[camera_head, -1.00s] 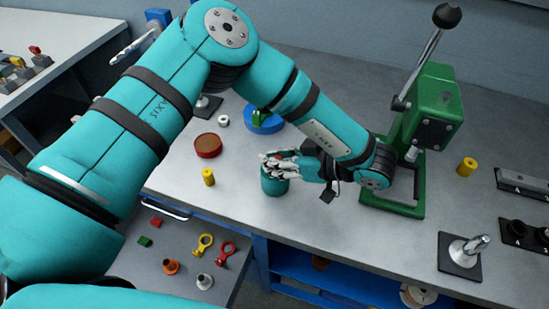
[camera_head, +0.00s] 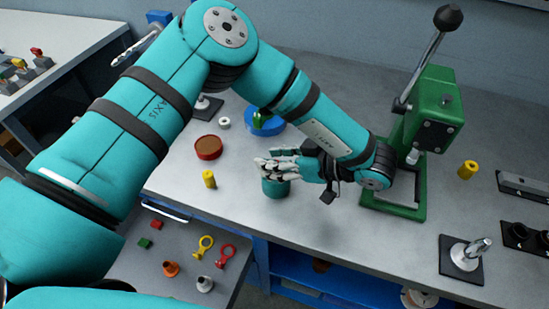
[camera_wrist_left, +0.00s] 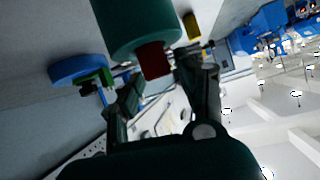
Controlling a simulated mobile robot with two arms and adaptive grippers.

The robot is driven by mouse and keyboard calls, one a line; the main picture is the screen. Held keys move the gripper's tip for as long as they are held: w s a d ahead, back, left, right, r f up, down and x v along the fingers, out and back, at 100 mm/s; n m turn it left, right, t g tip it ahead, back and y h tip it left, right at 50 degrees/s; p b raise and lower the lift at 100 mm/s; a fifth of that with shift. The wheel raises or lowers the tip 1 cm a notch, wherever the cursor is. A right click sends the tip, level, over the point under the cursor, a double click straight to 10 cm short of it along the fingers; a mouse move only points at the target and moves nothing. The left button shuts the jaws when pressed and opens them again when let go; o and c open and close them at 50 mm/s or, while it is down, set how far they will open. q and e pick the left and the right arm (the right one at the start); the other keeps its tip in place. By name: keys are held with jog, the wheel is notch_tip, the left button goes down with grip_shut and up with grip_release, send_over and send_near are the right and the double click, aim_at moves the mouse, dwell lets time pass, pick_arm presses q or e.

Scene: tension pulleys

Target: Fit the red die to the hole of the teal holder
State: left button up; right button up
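The teal holder (camera_head: 274,188) is a round cup standing on the table near its front edge; it also fills the top of the left wrist view (camera_wrist_left: 135,25). The red die (camera_wrist_left: 154,61) shows in the wrist view at the holder's mouth, partly sticking out; how deep it sits is hidden. In the head view the die is hidden by my fingers. My left gripper (camera_head: 279,160) is just over the holder. Its fingers (camera_wrist_left: 165,85) are spread, one on each side of the die, apart from it. My right gripper is not in view.
A green lever press (camera_head: 425,140) stands to the right of the holder. A yellow cylinder (camera_head: 208,179), a red-brown round dish (camera_head: 208,147) and a blue round base (camera_head: 264,123) lie to the left. An open drawer (camera_head: 187,249) with small parts sits below the table edge.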

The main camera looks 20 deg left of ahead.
pick_arm(q)
jog(key=shift+o, duration=0.2)
jog(key=v, duration=1.2)
jog(key=shift+s+f, duration=0.1)
